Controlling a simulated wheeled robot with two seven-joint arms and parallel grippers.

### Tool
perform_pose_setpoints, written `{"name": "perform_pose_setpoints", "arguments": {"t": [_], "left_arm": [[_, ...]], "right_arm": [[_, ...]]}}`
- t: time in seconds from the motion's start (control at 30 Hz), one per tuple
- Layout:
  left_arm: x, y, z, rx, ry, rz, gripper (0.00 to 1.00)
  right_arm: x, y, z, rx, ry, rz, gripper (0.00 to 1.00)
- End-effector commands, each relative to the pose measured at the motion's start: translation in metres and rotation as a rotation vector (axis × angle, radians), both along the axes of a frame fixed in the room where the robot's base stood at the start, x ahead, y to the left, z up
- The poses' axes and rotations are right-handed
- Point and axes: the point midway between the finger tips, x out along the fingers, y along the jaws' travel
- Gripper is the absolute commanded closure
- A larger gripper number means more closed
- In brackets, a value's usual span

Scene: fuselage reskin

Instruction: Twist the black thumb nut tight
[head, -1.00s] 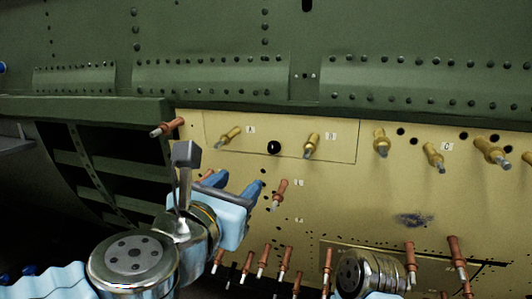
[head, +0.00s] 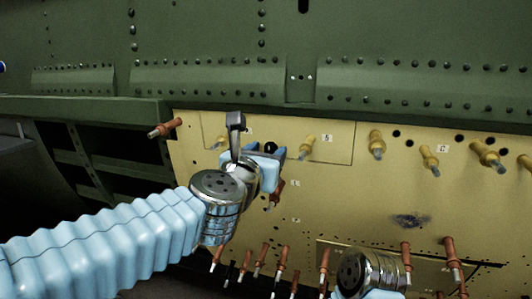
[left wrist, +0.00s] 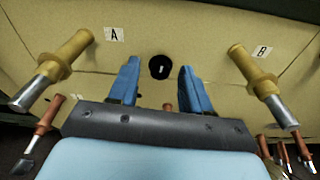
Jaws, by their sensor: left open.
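The black thumb nut (head: 270,147) is on the yellow panel, between the fasteners by labels A and B. In the left wrist view the nut (left wrist: 160,67) shows as a dark round knob between my two blue fingers, with a gap on each side. My left gripper (left wrist: 159,72) is open and faces the panel, one finger on either side of the nut in that view. In the head view my left gripper (head: 268,154) is at the nut and partly hidden by my wrist. How deep the fingers reach around the nut is unclear. My right gripper is not in view.
Gold fasteners (left wrist: 62,62) and (left wrist: 262,78) stick out on both sides of my left gripper. Several copper-coloured fasteners (head: 280,257) project lower on the panel. A metal joint of my right arm shows at the bottom. A green riveted skin (head: 220,40) lies above.

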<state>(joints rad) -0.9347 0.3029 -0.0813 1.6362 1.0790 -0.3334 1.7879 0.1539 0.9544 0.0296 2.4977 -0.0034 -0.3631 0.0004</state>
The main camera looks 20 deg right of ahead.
Motion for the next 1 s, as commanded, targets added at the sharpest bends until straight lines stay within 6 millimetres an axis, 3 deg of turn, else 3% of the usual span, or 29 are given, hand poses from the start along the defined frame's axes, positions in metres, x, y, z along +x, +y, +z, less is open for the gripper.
{"name": "perform_pose_setpoints", "arguments": {"t": [0.17, 0.5, 1.0], "left_arm": [[0.0, 0.0, -0.0002, 0.0, 0.0, 0.0, 0.52], [-0.0003, 0.0001, -0.0002, 0.0, 0.0, 0.0, 1.0], [-0.0006, -0.0004, 0.0003, 0.098, -0.065, 0.015, 1.0]], "right_arm": [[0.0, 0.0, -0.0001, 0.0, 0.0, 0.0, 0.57], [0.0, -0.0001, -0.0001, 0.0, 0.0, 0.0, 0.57], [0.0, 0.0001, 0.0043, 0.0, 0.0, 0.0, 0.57]]}}
